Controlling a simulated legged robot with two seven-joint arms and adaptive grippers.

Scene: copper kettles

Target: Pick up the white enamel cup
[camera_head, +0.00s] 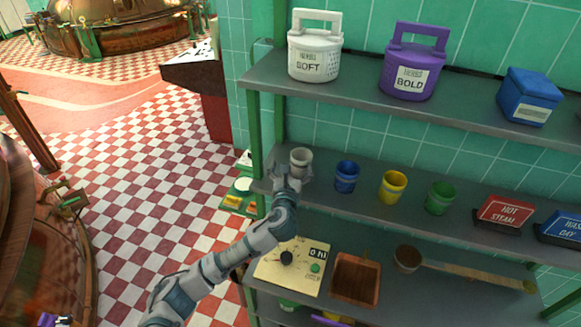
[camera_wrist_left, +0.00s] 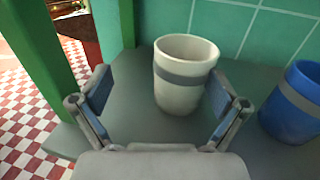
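The white enamel cup (camera_head: 300,160) stands upright at the left end of the middle shelf. It has a grey band and fills the centre of the left wrist view (camera_wrist_left: 181,88). My left gripper (camera_head: 291,178) reaches in from the front at the cup. In the left wrist view its two fingers (camera_wrist_left: 160,104) are spread wide, one on each side of the cup. A gap shows between the left finger and the cup; the right finger is close to the cup's side, and I cannot tell if it touches. My right gripper is not in view.
A blue cup (camera_head: 346,176) stands just right of the white cup, then a yellow cup (camera_head: 392,187) and a green cup (camera_head: 440,198). A green post (camera_head: 255,130) rises at the shelf's left end. The upper shelf (camera_head: 350,88) holds a white basket (camera_head: 314,55) and a purple one (camera_head: 411,75).

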